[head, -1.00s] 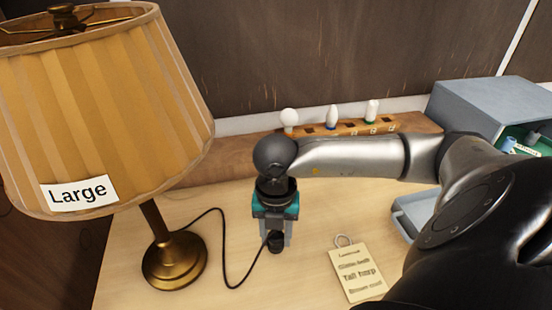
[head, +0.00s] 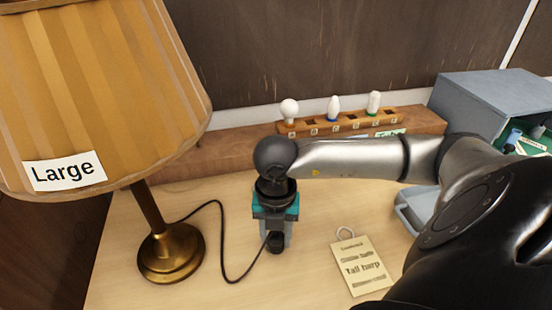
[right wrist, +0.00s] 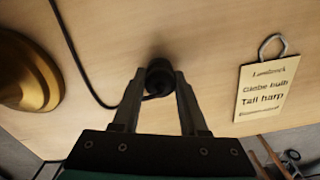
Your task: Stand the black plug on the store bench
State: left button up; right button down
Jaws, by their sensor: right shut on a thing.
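The black plug (head: 275,242) is held between the fingertips of my right gripper (head: 274,238), over the pale wooden bench (head: 320,205). The right wrist view also shows the plug (right wrist: 160,77) between the two finger ends (right wrist: 158,80), with the wood below. I cannot tell whether the plug touches the bench. Its black cord (head: 226,250) curves left to the brass base (head: 171,252) of the lamp with a pleated shade (head: 100,90) labelled "Large". My left gripper is not in view.
A tag (head: 362,265) reading "Tall harp" lies right of the gripper. A wooden rack (head: 345,124) with three white bulbs stands on the back ledge. A grey open box (head: 485,100) is at the right. Bare bench lies between plug and tag.

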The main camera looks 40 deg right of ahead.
aim_at(276, 236)
jog(key=shift+f+b, duration=0.3)
jog(key=shift+f, duration=0.1)
jog(key=shift+c, duration=1.8)
grip_release()
jog(key=shift+r, duration=0.1)
notch_tip(276, 236, up, 15)
jog(key=p, duration=0.2)
jog(key=shift+s, duration=0.1)
